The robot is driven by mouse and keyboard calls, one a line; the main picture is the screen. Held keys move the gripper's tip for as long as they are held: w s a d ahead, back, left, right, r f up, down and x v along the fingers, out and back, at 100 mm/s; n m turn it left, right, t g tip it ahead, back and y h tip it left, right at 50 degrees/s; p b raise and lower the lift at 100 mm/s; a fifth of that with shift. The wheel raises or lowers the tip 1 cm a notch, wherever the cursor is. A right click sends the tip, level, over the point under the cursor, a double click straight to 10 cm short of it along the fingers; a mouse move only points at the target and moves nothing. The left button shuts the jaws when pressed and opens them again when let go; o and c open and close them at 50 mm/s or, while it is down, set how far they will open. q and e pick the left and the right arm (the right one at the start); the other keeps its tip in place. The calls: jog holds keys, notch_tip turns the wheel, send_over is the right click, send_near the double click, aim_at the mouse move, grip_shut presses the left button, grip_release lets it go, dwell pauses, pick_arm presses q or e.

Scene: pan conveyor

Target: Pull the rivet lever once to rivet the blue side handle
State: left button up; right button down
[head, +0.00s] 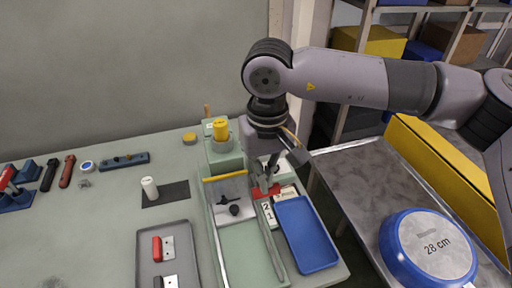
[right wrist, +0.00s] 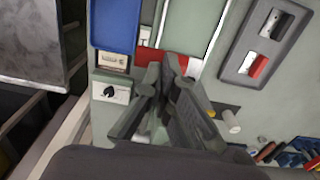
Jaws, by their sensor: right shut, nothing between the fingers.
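My right gripper (head: 268,184) points down over the right side of the pale green station. Its fingers are shut and empty, close to a red part (head: 262,193); I cannot tell whether they touch it. In the right wrist view the gripper (right wrist: 170,68) lies in front of that red part (right wrist: 147,57). Whether it is the rivet lever is not clear, as the fingers and arm hide part of it. No blue side handle can be made out for sure. A round blue pan (head: 391,246) marked 28 cm lies on the metal conveyor (head: 345,178) at right. My left gripper is not in view.
A blue tray (head: 305,235) lies right of the station's channel. A grey tray (head: 178,238) holds a red-handled and a black-handled piece. A yellow cylinder (head: 220,130) stands at the station's back.

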jog(key=shift+s+f, duration=0.15)
jog(key=shift+f, duration=0.25)
jog(key=shift+s+d+f+b, duration=0.1)
jog(key=shift+s+f+b, duration=0.1)
jog(key=shift+f+b, duration=1.25)
jog(key=shift+r+p, duration=1.55)
jog(key=shift+r, duration=1.4)
jog(key=shift+w+r+p, duration=0.15)
jog(key=shift+r+p, duration=0.4)
jog(key=shift+r, duration=0.35)
jog(key=shift+s+r+p, duration=0.25)
jog(key=shift+r+p, duration=0.3)
jog(key=shift+r, duration=0.55)
jog(key=shift+w+r+p, duration=0.15)
jog(key=shift+r+p, duration=0.2)
jog(key=shift+r, duration=0.25)
notch_tip(320, 180, up, 9)
jog(key=s+p, duration=0.1)
jog(key=p, duration=0.4)
jog(key=shift+d+r, duration=0.15)
jog(key=shift+r, duration=0.05)
